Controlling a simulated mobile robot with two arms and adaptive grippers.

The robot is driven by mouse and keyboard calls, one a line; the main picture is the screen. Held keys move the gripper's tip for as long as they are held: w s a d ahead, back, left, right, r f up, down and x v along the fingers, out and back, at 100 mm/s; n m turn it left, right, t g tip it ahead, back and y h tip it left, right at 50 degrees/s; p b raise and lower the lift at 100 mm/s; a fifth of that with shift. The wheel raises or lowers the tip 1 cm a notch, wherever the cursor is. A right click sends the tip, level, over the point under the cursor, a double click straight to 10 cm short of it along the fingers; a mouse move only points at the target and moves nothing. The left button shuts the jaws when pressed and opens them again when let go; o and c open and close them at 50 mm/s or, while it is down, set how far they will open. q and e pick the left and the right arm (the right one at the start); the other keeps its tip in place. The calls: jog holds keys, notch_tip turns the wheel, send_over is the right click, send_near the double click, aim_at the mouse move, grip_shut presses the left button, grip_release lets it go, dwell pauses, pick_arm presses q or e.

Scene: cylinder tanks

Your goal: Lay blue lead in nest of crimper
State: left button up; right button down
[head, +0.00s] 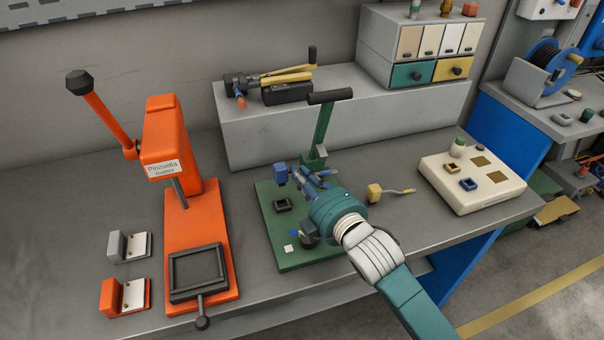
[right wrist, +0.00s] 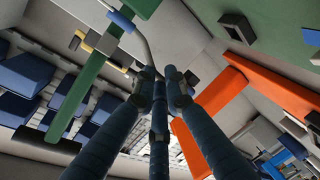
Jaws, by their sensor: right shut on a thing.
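The blue lead has a small blue block (head: 280,174) at its end; in the right wrist view its block (right wrist: 121,20) shows with a grey cable running to my fingertips. My right gripper (head: 318,178) is shut on this lead by its cable, above the crimper. The crimper has a green base plate (head: 268,230) and an upright lever with a black handle. Its nest, a small black frame (head: 283,204), lies on the plate, just below the blue block in the picture; it also shows in the right wrist view (right wrist: 238,28). The block appears apart from the nest. My left gripper is out of view.
A yellow lead (head: 376,193) lies right of the crimper. A cream board (head: 470,195) with small frames and a knob stands further right. An orange press (head: 195,240) stands left, beside two small brackets. A grey shelf (head: 370,125) with tools and drawers runs behind.

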notch_tip(320, 180, down, 2)
jog(key=shift+a+b, duration=0.1)
jog(key=shift+b, duration=0.25)
jog(key=shift+w+f+b, duration=0.1)
jog(key=shift+f+b, duration=0.45)
jog(key=shift+f, duration=0.35)
jog(key=shift+f+b, duration=0.45)
jog(key=shift+f, duration=0.6)
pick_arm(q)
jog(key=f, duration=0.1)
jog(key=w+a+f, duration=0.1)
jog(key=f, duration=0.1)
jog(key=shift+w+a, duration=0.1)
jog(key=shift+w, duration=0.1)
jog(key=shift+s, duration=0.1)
pick_arm(e)
jog(key=shift+f, duration=0.2)
